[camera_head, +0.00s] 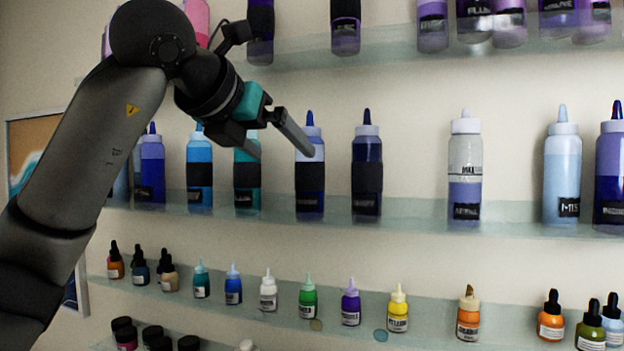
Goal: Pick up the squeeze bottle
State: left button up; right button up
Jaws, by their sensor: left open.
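Several squeeze bottles with pointed tips stand upright on the middle glass shelf; I cannot tell which one the task means. They include a dark blue bottle with a black band (311,204), a similar navy bottle (367,150), a teal bottle (247,201), a bright blue bottle (199,150) and a clear bottle with purple-blue contents (465,155). My left gripper (284,153) is open and empty, its fingers pointing down and right. In the picture its fingers overlap the tops of the teal and dark blue bottles; no contact is clear. My right gripper is out of view.
Light blue (562,172) and purple (609,165) bottles stand at the right of the middle shelf (415,222). Larger bottles line the upper shelf (395,42). Small dropper bottles, such as a green one (308,299), line the lower shelf. The middle shelf has gaps beside the clear bottle.

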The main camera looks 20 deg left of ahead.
aim_at(299, 167)
pick_arm(q)
jog(key=p+x, duration=0.1)
jog(key=x, duration=0.7)
jog(key=shift+w+d+p, duration=0.15)
jog(key=shift+d+p, duration=0.05)
jog(key=shift+p, duration=0.2)
jog(key=x, duration=0.1)
jog(key=p+x, duration=0.1)
jog(key=x, duration=0.1)
jog(key=p+x, duration=0.1)
jog(key=x, duration=0.1)
jog(key=shift+d+f, duration=0.2)
jog(key=shift+d, duration=0.2)
grip_shut()
